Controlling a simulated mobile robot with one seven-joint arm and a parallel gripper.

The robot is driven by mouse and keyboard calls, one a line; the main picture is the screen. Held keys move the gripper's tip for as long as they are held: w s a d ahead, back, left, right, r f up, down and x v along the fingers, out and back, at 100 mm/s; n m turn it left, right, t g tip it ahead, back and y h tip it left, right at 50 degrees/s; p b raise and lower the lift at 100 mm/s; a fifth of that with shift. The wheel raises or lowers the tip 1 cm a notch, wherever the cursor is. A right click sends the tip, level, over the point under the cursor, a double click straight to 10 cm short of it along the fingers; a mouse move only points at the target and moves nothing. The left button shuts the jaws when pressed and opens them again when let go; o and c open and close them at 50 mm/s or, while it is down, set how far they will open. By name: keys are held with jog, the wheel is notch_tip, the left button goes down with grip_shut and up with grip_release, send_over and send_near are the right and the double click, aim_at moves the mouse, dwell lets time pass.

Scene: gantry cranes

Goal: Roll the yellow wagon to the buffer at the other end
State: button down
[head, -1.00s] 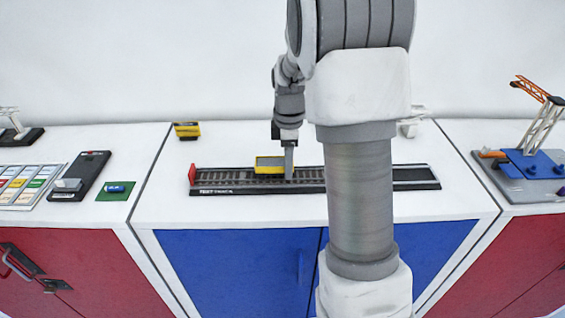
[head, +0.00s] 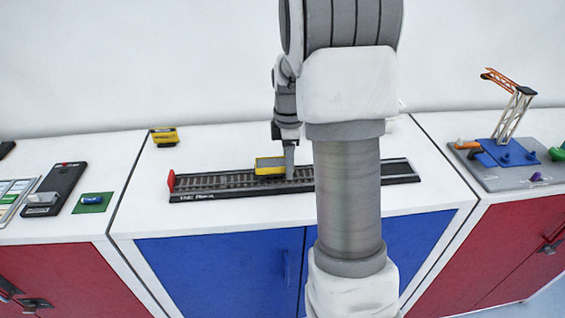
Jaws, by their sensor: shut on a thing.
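The yellow wagon (head: 268,165) stands on the dark track (head: 215,181), left of the middle. My gripper (head: 289,173) points down at the wagon's right end and is shut on it; the exact grip is small and partly hidden. A red buffer (head: 171,180) stands at the track's left end. My arm covers the right-middle part of the track. Right of my arm the track's dark end (head: 400,171) shows, with no buffer visible on it.
A yellow and black block (head: 164,137) sits behind the track at the left. A black device (head: 58,189) and a green plate (head: 92,203) lie on the left cabinet. A crane model (head: 512,115) stands on the right cabinet.

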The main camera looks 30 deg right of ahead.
jog(key=shift+s+d+f, duration=0.1)
jog(key=shift+s+d, duration=0.3)
jog(key=shift+d, duration=0.4)
jog(key=shift+s+d+f, duration=0.1)
jog(key=shift+s+d, duration=0.3)
jog(key=shift+d, duration=0.45)
jog(key=shift+s+d+f, duration=0.1)
jog(key=shift+s+d, duration=0.3)
jog(key=shift+d, duration=0.4)
jog(key=shift+s+d+f, duration=0.1)
jog(key=shift+s+d, duration=0.6)
jog(key=shift+d, duration=1)
jog(key=shift+s+d, duration=0.7)
jog(key=shift+d, duration=1.05)
jog(key=shift+s+d+f, duration=0.1)
jog(key=shift+s+d, duration=0.6)
jog(key=shift+d, duration=1)
jog(key=c, duration=0.6)
grip_release()
jog(key=o, duration=0.5)
jog(key=shift+w+r, duration=0.1)
jog(key=shift+c, duration=0.2)
jog(key=shift+r, duration=0.1)
jog(key=shift+r, duration=0.15)
